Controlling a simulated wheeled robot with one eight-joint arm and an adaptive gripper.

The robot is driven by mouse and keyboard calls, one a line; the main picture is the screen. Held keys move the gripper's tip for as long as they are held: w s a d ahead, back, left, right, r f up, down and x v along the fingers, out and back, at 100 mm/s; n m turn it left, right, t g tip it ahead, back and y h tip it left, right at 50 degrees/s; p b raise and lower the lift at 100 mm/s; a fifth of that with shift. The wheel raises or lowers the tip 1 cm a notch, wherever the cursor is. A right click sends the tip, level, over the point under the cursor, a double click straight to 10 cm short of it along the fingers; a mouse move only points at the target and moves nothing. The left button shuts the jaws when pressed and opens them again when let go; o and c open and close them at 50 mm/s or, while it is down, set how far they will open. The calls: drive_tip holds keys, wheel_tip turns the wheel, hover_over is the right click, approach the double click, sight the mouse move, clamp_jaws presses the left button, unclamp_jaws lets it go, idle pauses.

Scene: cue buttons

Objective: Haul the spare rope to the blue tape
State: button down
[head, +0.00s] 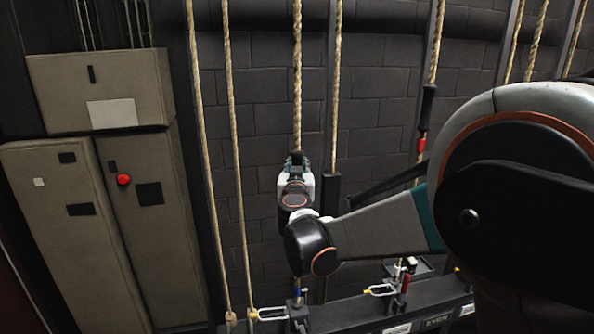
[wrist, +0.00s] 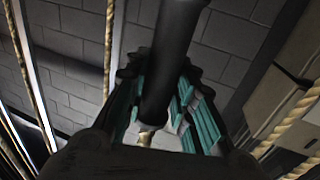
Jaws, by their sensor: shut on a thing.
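A tan spare rope (head: 297,75) hangs down the dark wall to my gripper (head: 296,165). In the wrist view, the teal-lined fingers of my gripper (wrist: 162,105) are closed around a black sleeve (wrist: 172,55), which seems to be on this rope. A small tan piece (wrist: 146,136) shows below the sleeve. In the head view, my wrist hides the rope just below the grip. A small blue band (head: 298,290) shows lower down, at the rail; I cannot tell whether it is the tape or part of a rope lock.
Other tan ropes hang on both sides; one at the right (head: 436,45) has a black sleeve and a red band (head: 421,146). A low dark rail (head: 350,314) carries several rope locks. Grey cabinets (head: 150,225) with a red button (head: 123,180) stand at the left.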

drive_tip(key=c, duration=1.3)
unclamp_jaws()
drive_tip(key=s, duration=0.7)
drive_tip(key=shift+s+d, duration=0.1)
drive_tip(key=shift+s, duration=0.1)
drive_tip(key=shift+w, duration=0.1)
